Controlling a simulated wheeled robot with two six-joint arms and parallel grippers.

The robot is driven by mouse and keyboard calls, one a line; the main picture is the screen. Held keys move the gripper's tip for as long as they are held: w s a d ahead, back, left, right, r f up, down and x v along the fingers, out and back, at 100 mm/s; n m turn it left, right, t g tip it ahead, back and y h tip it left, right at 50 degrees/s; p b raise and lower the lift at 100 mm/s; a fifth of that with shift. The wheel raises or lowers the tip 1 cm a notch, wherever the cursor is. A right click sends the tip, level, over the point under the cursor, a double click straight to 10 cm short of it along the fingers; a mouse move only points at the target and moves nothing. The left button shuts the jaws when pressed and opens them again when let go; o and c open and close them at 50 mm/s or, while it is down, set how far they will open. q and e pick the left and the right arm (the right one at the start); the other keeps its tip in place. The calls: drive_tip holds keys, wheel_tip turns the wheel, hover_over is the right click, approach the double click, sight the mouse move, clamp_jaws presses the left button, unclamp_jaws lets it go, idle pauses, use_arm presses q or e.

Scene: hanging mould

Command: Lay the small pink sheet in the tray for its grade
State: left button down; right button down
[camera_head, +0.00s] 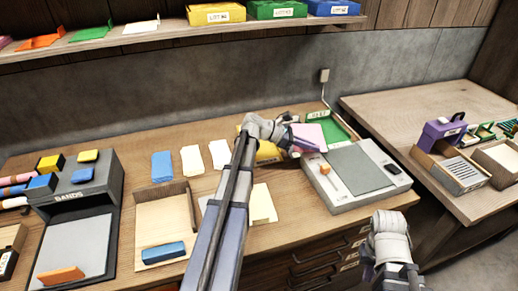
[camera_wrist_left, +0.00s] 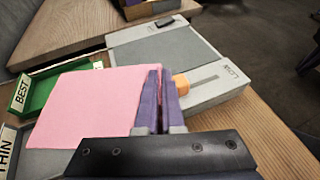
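The small pink sheet (camera_head: 308,135) is held by its edge in my left gripper (camera_head: 296,146). In the left wrist view the sheet (camera_wrist_left: 85,103) lies flat to the left of the closed purple fingers (camera_wrist_left: 162,100). A green tray (camera_head: 341,130) labelled BEST is just beyond and right of the sheet; it also shows in the left wrist view (camera_wrist_left: 38,97), partly covered by the sheet. Part of a tray label reading THIN (camera_wrist_left: 8,150) shows at the lower left there. My right gripper (camera_head: 395,275) is low at the right, its fingertips not clearly seen.
A grey flat-topped device (camera_head: 358,172) with an orange knob stands right of the sheet. A yellow tray (camera_head: 266,152) is partly hidden behind my left arm. A wooden tray (camera_head: 163,215) holds a blue block. A second bench (camera_head: 415,115) with a purple-handled box stands right.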

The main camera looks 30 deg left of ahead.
sight(265, 158)
use_arm(q)
drive_tip(key=a+f+n+t+y+b, duration=0.1)
drive_tip(key=a+f+n+t+y, duration=0.2)
drive_tip(key=a, duration=1.6)
drive_tip(key=shift+n+t, duration=0.3)
drive_tip(key=shift+n, duration=0.1)
wheel_tip(265, 158, down, 9)
drive_tip(key=b, duration=1)
drive_tip(key=shift+w+d+r, duration=0.1)
drive_tip(key=shift+w+d, duration=0.05)
drive_tip(key=shift+f+b, duration=0.25)
drive_tip(key=shift+b, duration=0.15)
drive_tip(key=c, duration=1)
unclamp_jaws()
drive_tip(key=shift+r, duration=0.1)
drive_tip(key=shift+c, duration=0.2)
drive_tip(key=shift+r+p, duration=0.35)
drive_tip(key=shift+p, duration=0.1)
drive_tip(key=p+v, duration=0.4)
drive_tip(key=v, duration=0.6)
drive_tip(key=shift+s+a+r, duration=0.1)
drive_tip(key=shift+s+a, duration=0.15)
drive_tip(key=shift+a, duration=0.1)
drive_tip(key=shift+s+a+r, duration=0.1)
drive_tip(key=shift+s+a, duration=0.2)
drive_tip(key=shift+s, duration=0.1)
